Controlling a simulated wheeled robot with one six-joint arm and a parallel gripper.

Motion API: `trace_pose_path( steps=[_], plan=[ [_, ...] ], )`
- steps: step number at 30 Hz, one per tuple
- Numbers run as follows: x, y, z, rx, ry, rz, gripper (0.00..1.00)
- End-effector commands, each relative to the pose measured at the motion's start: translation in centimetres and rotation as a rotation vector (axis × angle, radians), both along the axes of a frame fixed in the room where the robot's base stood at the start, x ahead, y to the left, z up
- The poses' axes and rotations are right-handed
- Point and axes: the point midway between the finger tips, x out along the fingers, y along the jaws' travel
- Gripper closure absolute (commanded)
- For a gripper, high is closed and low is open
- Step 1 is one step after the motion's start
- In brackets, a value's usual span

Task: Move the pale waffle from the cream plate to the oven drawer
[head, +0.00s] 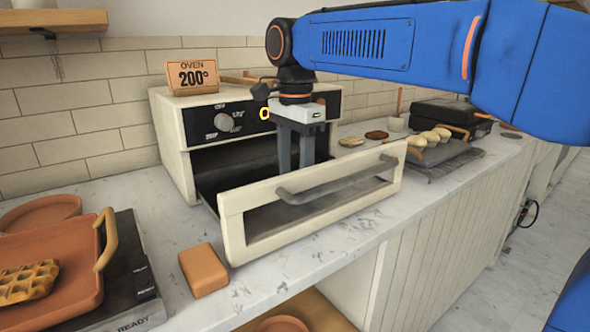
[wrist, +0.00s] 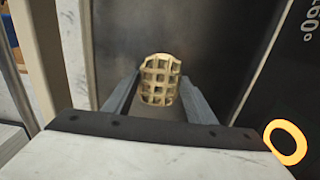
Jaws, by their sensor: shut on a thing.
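The pale waffle (wrist: 160,80) is between the two fingers of my gripper (wrist: 160,95) in the wrist view, and the gripper is shut on it. In the head view my gripper (head: 296,165) points down into the open oven drawer (head: 232,225). The fingertips and the waffle are hidden there behind the drawer's front panel. The dark drawer floor lies below the waffle in the wrist view; I cannot tell whether the waffle touches it. I cannot make out a cream plate.
The cream oven (head: 172,140) has a 200° sign (head: 193,77) on top. A terracotta tray (head: 60,235) with a browned waffle (head: 28,282) is at the left. An orange block (head: 203,269) lies before the drawer. Several round items and a rack (head: 440,155) are at the right.

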Motion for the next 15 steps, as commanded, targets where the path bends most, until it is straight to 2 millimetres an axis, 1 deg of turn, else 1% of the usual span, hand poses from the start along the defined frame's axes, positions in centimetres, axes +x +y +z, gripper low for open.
trace_pose_path(
  steps=[6,7,9,15],
  plan=[
    [-0.02,-0.01,-0.26,-0.001,0.001,0.000,0.71],
    [-0.01,-0.01,-0.25,-0.001,0.001,0.000,0.44],
    [-0.01,-0.01,-0.23,-0.001,0.001,0.000,0.30],
    [0.00,0.00,-0.22,0.000,0.000,0.000,0.30]
  ],
)
